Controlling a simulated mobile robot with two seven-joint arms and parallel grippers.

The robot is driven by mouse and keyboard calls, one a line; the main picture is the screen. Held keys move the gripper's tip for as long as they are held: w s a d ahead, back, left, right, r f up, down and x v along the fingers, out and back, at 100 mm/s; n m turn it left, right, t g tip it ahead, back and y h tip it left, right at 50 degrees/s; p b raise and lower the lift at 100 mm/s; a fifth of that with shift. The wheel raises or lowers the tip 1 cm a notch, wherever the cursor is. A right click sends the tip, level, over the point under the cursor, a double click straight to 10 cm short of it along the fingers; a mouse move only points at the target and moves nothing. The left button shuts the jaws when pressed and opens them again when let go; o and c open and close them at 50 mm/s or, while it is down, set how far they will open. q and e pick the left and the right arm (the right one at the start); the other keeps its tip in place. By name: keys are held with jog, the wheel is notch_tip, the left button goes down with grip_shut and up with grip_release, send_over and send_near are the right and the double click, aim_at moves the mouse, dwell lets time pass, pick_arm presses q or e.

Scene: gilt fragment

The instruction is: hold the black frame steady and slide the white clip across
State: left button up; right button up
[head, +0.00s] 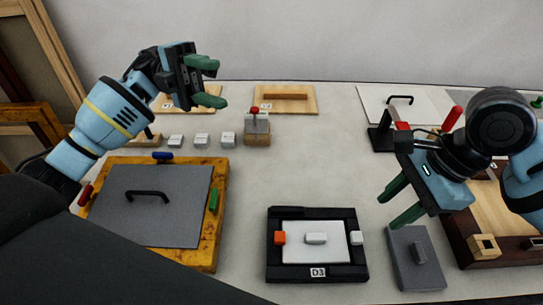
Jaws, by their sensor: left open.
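The black frame (310,213) lies flat on the table at front centre, labelled D3. A white panel with a small light block in its middle lies inside it. The white clip (356,238) sits on the frame's right side, and an orange clip (280,238) sits on its left side. My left gripper (212,82) is open and empty, raised at the back left, well away from the frame. My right gripper (391,211) is to the right of the frame, its green fingers apart with nothing seen between them. It does not appear to touch the frame or clip.
A yellow-brown frame (221,187) with a grey panel lies at left. A grey plate (402,262) with a handle lies just right of the black frame, below my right gripper. A dark-edged wooden tray (463,237) is at far right. The table's centre is clear.

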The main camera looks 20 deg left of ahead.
pick_arm(q)
jog(key=s+d+f+m+y, duration=0.3)
jog(key=d+f+m+y, duration=0.2)
jog(key=d+f+y, duration=0.4)
jog(key=m+t+y, duration=0.5)
jog(key=m+y, duration=0.1)
jog(key=y, duration=0.4)
send_near(272, 207)
jog(key=shift+s+a+f, duration=0.2)
jog(key=shift+s+f, duration=0.1)
jog(key=shift+f, duration=0.15)
jog(key=shift+f, duration=0.1)
jog(key=shift+x, duration=3.8)
jog(key=shift+w+d, duration=0.1)
jog(key=shift+w, duration=0.05)
